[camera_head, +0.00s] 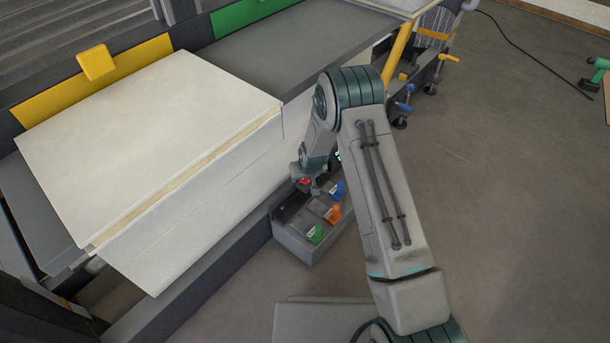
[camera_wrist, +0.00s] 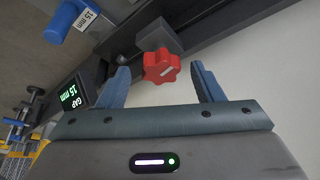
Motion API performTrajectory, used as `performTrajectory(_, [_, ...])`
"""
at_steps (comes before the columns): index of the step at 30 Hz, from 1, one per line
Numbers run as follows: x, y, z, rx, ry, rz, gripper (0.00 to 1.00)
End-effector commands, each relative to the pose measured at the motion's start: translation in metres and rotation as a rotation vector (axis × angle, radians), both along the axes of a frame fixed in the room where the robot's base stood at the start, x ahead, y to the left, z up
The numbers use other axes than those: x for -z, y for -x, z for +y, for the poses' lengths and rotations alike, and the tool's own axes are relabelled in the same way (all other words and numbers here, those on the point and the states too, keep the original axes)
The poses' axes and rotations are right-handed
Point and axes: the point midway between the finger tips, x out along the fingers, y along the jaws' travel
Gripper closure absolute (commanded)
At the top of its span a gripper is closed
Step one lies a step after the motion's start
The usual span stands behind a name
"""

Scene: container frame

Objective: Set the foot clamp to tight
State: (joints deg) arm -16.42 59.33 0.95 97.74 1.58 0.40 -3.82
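A red star-shaped knob (camera_wrist: 160,67) shows in the wrist view on a dark grey block (camera_wrist: 158,37) fixed at a dark rail. My gripper (camera_wrist: 162,84) is open, with its two blue fingers apart on either side of the knob in the picture. I see no finger touching it. In the head view my gripper (camera_head: 312,186) is beside the white panel (camera_head: 160,130), low near its right end, and its fingers are mostly hidden by my arm. No label names the foot clamp, and I cannot tell whether the knob is tight.
A small display (camera_wrist: 72,97) reads "GAP 15 mm". A blue piece (camera_wrist: 68,22) carries a "15 mm" tag. A grey tray (camera_head: 292,243) holds blue, orange and green tagged pieces. Clamps with blue (camera_head: 403,106) and yellow (camera_head: 448,58) handles stand behind my arm.

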Motion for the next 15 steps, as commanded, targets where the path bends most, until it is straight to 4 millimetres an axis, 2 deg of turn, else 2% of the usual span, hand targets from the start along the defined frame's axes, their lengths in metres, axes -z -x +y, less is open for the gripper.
performTrajectory(9, [-0.003, 0.001, 0.0, -0.001, -0.001, 0.0, 0.4])
performTrajectory(11, [-0.008, 0.003, 0.0, -0.001, -0.001, 0.0, 0.4])
performTrajectory(15, [-0.03, 0.01, -0.003, 0.0, -0.001, -0.002, 0.4])
